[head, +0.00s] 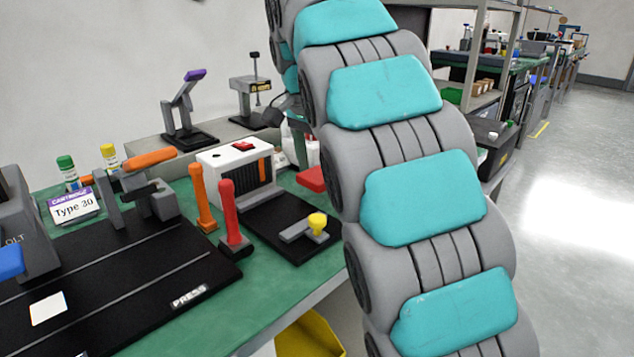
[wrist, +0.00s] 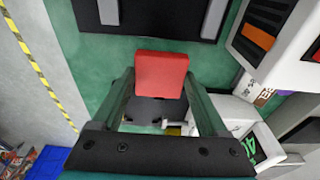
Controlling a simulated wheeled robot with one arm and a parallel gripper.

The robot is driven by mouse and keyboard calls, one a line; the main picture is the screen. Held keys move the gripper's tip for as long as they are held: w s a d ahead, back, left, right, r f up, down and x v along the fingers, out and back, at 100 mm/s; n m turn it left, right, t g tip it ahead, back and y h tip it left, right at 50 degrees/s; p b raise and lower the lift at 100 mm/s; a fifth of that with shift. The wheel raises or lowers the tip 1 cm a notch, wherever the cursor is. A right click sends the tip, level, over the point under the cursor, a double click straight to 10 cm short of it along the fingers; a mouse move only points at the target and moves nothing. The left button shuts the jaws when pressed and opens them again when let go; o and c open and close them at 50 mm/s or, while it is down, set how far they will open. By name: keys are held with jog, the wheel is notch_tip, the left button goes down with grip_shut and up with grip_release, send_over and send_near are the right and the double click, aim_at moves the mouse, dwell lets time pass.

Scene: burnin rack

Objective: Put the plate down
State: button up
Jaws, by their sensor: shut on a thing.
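A red, square-faced plate (wrist: 161,76) sits between the fingertips of my gripper (wrist: 160,82) in the wrist view. My gripper is shut on it. A dark flat surface (wrist: 153,110) shows just below the plate, between the fingers; whether it is joined to the plate or lies beyond it, I cannot tell. I cannot tell if the plate touches the bench.
The green bench (head: 217,312) holds a black press base (head: 150,283), a white box (head: 222,160) with a red switch, orange and red levers (head: 229,205), and a black pad with a yellow knob (head: 317,222). A yellow bin (head: 308,336) is below the edge.

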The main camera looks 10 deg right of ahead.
aim_at(316, 176)
jog(key=shift+f, duration=1.6)
jog(key=shift+f+b, duration=0.1)
jog(key=shift+b, duration=0.2)
jog(key=o, duration=1)
jog(key=shift+f, duration=0.1)
jog(key=o, duration=0.4)
